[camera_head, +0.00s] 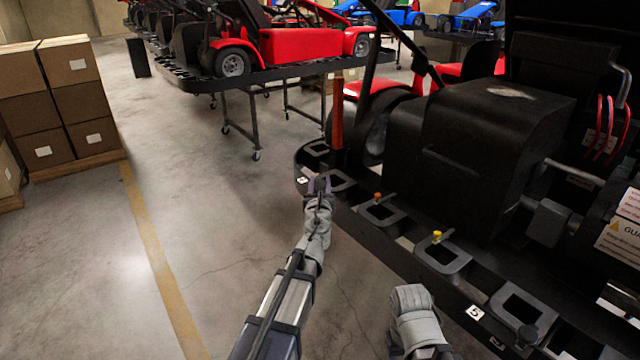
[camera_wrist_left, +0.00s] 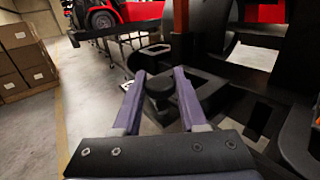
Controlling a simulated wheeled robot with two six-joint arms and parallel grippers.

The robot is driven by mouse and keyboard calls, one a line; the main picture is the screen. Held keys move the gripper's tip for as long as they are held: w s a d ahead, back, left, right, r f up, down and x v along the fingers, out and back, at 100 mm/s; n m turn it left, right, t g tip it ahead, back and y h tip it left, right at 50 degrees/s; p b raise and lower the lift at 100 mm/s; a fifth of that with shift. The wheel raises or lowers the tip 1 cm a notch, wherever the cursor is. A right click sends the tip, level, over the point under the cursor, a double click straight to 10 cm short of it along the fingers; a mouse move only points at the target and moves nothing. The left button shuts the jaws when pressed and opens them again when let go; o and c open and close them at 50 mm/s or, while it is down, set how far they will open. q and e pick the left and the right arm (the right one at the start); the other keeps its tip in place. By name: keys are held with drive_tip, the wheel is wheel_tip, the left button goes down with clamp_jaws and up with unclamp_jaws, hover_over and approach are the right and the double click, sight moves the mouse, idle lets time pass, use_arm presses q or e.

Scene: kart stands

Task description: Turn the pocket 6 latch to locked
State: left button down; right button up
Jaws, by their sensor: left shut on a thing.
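The gripper hides most of the knob in the head view. A small white label (camera_head: 302,180) sits beside it; its number is too small to read. Whether the latch stands locked or unlocked cannot be told. My right arm's grey wrist shows at the bottom; its gripper is out of view.
An orange peg (camera_head: 378,197) and a yellow peg (camera_head: 437,236) stand at neighbouring pockets. A label "5" (camera_head: 475,312) is on the edge. A red post (camera_head: 337,115) rises behind the gripper. Boxes (camera_head: 60,100) stand far left; the floor between is clear.

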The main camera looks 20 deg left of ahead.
use_arm(q)
drive_tip(key=m+h, duration=0.2)
drive_tip(key=h, duration=0.1)
drive_tip(key=m+h, duration=0.2)
drive_tip(key=h, duration=0.2)
drive_tip(key=shift+w+a+m, duration=0.1)
drive_tip(key=shift+a+m, duration=0.1)
drive_tip(key=shift+m, duration=0.1)
drive_tip(key=m+h, duration=0.2)
drive_tip(key=h, duration=0.1)
drive_tip(key=m+g+h, duration=0.1)
drive_tip(key=h, duration=0.1)
drive_tip(key=shift+w+m+g+h, duration=0.15)
drive_tip(key=shift+m+g+h, duration=0.15)
drive_tip(key=shift+m+h, duration=0.1)
drive_tip(key=m+g+h, duration=0.3)
drive_tip(key=m+h, duration=0.1)
drive_tip(key=h, duration=0.1)
drive_tip(key=shift+g, duration=0.4)
drive_tip(key=shift+d+m+g+h, duration=0.1)
drive_tip(key=shift+m+g+h, duration=1.05)
drive_tip(key=shift+g, duration=0.35)
drive_tip(key=shift+s+d, duration=0.1)
drive_tip(key=shift+s, duration=0.1)
drive_tip(key=shift+c, duration=2.3)
unclamp_jaws()
